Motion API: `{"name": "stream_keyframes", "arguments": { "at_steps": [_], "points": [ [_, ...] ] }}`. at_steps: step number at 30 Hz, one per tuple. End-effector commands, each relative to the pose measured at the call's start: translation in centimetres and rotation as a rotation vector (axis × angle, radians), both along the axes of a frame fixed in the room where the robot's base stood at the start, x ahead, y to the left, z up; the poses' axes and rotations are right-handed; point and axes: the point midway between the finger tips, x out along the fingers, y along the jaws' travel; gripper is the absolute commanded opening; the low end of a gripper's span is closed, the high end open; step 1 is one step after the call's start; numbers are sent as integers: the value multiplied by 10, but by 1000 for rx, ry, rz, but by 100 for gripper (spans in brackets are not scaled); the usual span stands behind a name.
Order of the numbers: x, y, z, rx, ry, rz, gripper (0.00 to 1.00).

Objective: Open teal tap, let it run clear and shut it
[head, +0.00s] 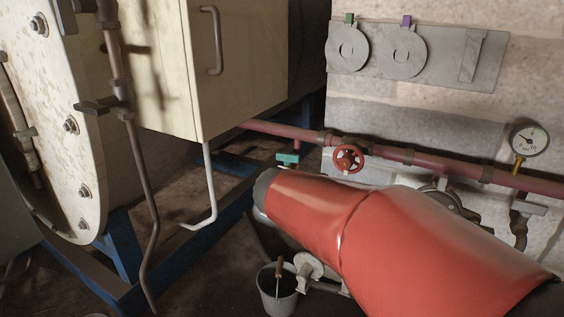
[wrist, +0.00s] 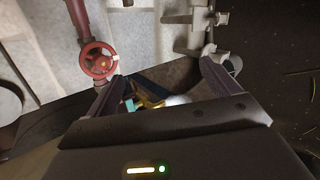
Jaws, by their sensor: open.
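The teal tap handle (head: 288,158) shows in the head view just beyond the far end of my red-sleeved arm, below the red pipe. The tap's body is mostly hidden by my arm. In the wrist view a small teal piece (wrist: 129,104), apparently the tap, lies beside a brassy part, low between my fingers and partly hidden by my gripper's body. My gripper (wrist: 162,80) is open, with its two dark fingers spread either side. I cannot tell whether the fingers touch the tap. No running liquid is visible.
A red handwheel (head: 348,158) sits on the red pipe (head: 410,156), close left of my gripper in the wrist view (wrist: 98,60). A gauge (head: 530,140) is at right. A grey bucket (head: 270,300) with a wooden-handled tool stands below. A cream cabinet (head: 245,60) overhangs at left.

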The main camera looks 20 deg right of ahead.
Motion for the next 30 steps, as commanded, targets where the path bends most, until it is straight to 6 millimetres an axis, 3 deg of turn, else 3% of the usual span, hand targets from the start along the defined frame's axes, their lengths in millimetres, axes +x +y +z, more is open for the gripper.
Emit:
{"name": "stream_keyframes", "arguments": {
  "at_steps": [3, 6, 12, 15, 22, 30],
  "points": [
    [60, -25, -4, -300, 142, 163, 88],
    [112, -36, -5, -555, 263, 310, 88],
    [209, -29, -24, -999, 473, 583, 88],
    [240, -20, -35, -1148, 539, 676, 88],
    [268, -13, -45, -1278, 591, 756, 88],
    [299, -39, -44, -1276, 591, 754, 88]
  ]
}}
